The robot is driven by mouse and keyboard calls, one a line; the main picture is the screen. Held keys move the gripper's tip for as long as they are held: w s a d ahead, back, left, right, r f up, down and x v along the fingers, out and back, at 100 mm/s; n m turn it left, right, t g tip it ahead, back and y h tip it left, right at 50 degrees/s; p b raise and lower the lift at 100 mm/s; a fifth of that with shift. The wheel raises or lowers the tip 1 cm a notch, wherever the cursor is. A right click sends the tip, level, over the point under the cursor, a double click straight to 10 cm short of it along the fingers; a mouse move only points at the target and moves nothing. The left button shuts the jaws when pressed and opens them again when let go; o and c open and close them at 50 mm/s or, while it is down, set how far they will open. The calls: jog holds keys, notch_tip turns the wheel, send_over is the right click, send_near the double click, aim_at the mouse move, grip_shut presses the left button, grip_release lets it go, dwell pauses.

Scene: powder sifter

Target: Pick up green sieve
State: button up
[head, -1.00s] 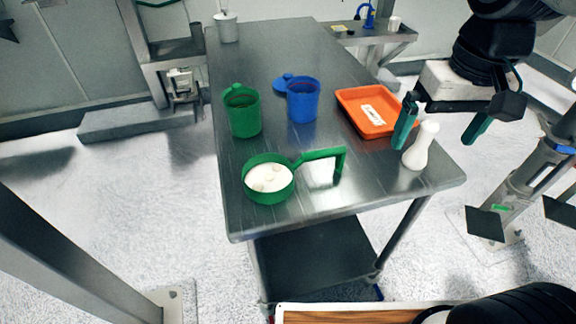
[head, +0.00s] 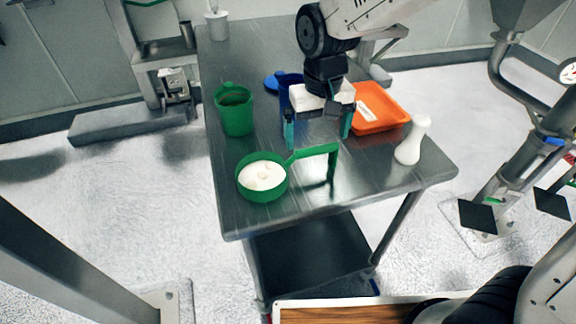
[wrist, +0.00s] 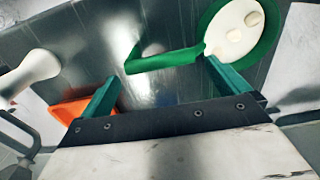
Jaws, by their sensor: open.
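The green sieve (head: 262,190) rests on the metal table near its front edge, with white powder and pale lumps in its round pan. Its green handle (head: 318,149) extends to the right and bends down at the end. My gripper (head: 318,134) is open and empty, above and just behind the handle. In the wrist view, the sieve's pan (wrist: 206,48) is at the upper right and its handle (wrist: 165,62) lies ahead of the gap between my fingers (wrist: 160,88). The handle is not between the fingertips.
A green container (head: 236,115) and a partly hidden blue container (head: 286,88) stand behind the sieve. An orange tray (head: 385,122) lies at the right, with a white pestle-shaped object (head: 411,143) in front of it. The front-left tabletop (head: 240,220) is clear.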

notch_tip(320, 180, down, 2)
jog(key=shift+f, duration=0.2)
jog(key=c, duration=1.1)
jog(key=shift+r, duration=0.15)
